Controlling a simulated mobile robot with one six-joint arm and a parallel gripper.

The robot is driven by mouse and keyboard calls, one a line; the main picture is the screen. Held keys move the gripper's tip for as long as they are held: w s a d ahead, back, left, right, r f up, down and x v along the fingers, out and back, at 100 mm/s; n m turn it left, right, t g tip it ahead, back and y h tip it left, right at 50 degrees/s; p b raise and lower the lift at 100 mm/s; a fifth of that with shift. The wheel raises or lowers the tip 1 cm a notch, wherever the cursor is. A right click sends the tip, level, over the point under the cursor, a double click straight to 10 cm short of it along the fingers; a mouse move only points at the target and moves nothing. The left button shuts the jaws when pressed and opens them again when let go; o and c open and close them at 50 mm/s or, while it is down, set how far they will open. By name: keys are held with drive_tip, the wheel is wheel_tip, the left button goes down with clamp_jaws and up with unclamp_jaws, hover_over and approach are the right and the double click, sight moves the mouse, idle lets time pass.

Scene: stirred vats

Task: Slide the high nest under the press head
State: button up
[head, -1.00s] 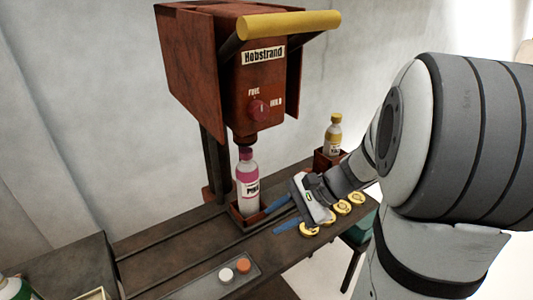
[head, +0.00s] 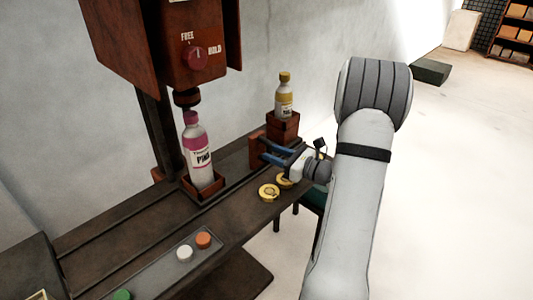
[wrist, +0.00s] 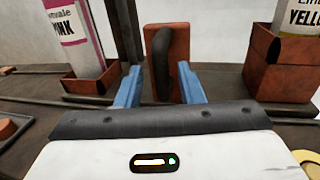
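The high nest (head: 283,128) is a tall rust-red box holding a yellow-capped bottle (head: 284,97), right of the press; the nest also shows at right in the wrist view (wrist: 275,65). A lower nest (head: 204,190) with a pink-capped bottle (head: 199,155) stands under the press head (head: 187,97). My gripper (head: 268,152) is at a rust-red upright plate (head: 256,149) with a dark curved handle (wrist: 163,50), between the two nests in the wrist view. Its blue fingers are apart on either side of the handle; no grip on it shows.
The dark bench (head: 110,230) has long rails. A tray (head: 165,262) with coloured caps lies at its front, and gold discs (head: 269,191) lie near my gripper. A dial (head: 194,58) is on the press body. The floor at right is open.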

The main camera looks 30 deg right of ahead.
sight(252, 149)
drive_tip(key=shift+x, duration=1.1)
clamp_jaws()
